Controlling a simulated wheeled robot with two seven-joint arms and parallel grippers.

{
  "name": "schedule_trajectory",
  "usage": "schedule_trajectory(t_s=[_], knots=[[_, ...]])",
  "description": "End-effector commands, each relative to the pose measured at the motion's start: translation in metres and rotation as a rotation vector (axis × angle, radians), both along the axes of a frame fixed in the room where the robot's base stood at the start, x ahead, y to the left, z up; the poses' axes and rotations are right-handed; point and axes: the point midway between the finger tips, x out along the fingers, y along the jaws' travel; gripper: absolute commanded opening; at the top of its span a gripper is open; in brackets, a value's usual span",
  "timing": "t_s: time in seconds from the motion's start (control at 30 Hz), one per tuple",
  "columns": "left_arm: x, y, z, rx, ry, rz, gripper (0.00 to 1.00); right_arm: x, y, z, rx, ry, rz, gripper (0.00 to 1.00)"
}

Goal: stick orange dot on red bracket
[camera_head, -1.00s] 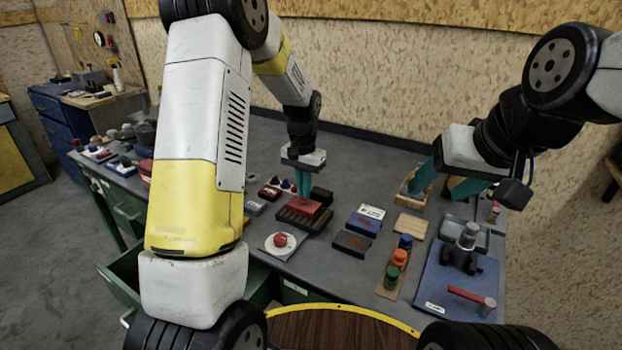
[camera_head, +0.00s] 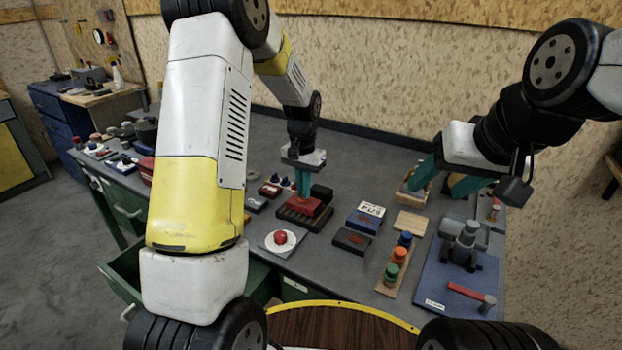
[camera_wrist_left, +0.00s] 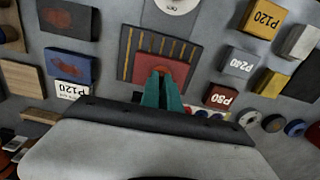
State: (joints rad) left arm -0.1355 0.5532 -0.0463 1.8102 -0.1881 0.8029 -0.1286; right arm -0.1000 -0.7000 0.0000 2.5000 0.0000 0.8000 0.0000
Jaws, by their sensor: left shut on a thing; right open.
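The red bracket (camera_head: 310,206) lies on a dark slotted holder (camera_head: 292,217) in the middle of the table. In the left wrist view the red bracket (camera_wrist_left: 146,67) shows flat on the holder (camera_wrist_left: 126,55), which has yellow stripes. My left gripper (camera_head: 303,196) points down at the bracket, its teal fingers shut. In the left wrist view a small orange dot (camera_wrist_left: 161,69) shows at the fingertips, over the bracket's face. I cannot tell whether it touches the bracket. My right gripper (camera_head: 445,184) is open and empty, over the right side of the table.
A white dial with a red knob (camera_head: 281,238) sits in front of the holder. Blue (camera_head: 363,222) and dark (camera_head: 351,241) boxes and a wooden block (camera_head: 410,222) lie to its right. A wooden strip with coloured cylinders (camera_head: 398,256) and a blue mat (camera_head: 437,285) are further right.

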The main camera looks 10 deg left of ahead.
Motion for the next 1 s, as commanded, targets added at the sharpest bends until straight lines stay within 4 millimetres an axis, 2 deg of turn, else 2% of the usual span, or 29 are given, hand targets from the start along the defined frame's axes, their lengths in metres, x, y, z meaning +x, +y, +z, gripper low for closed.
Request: schedule_trajectory(t_s=[0.77,0.8,0.9,1.0], knots=[[0.0001,0.0001,-0.0081,0.0,0.0,0.0,0.0,0.0,0.0,0.0,0.0,0.0,0.0,0.6],[0.0001,0.0001,-0.0081,0.0,0.0,0.0,0.12,0.0,0.0,0.0,0.0,0.0,0.0,0.6],[0.0001,0.0001,-0.0079,0.0,0.0,0.0,0.31,0.0,0.0,0.0,0.0,0.0,0.0,0.6],[0.0002,0.0,-0.0079,0.0,0.0,0.0,0.31,0.0,0.0,0.0,0.0,0.0,0.0,0.6]])
